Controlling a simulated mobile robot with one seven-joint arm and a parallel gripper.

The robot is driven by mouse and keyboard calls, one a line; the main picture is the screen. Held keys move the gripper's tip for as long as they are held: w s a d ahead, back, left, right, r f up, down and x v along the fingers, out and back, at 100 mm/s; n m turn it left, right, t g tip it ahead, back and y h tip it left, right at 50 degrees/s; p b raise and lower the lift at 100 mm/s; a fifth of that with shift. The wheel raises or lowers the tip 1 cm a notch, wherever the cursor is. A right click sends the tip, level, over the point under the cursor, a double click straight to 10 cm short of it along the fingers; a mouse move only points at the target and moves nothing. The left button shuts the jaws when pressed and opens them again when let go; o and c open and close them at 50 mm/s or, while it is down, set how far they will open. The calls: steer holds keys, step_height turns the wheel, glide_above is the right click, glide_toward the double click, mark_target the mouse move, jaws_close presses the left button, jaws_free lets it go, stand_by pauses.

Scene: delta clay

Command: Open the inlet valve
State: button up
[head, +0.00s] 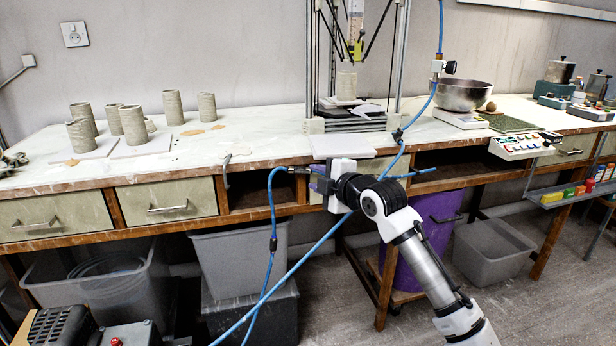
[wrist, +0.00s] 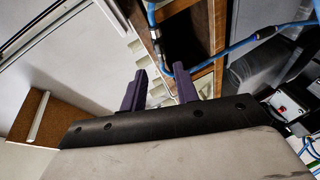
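A blue air hose hangs from above at the upper right of the head view, with a small grey fitting (head: 437,68) that has a black knob (head: 450,67). Lower on the hose, a small dark fitting (head: 398,134) sits at the table's front edge. I cannot tell which of these is the inlet valve. My gripper (head: 315,181) is in front of the drawers, just below the table edge. In the wrist view my gripper (wrist: 160,86) has its two dark purple fingers apart with nothing held. A blue hose (wrist: 152,18) with a dark fitting passes beyond the fingertips.
The worktable (head: 245,155) carries several clay cylinders (head: 173,107), a framed clay printer (head: 358,115) and a metal bowl (head: 463,95). Grey bins (head: 493,250) and a purple barrel (head: 437,225) stand below.

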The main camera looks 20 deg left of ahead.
steer(key=v, duration=0.8)
steer(key=shift+s+d, duration=0.1)
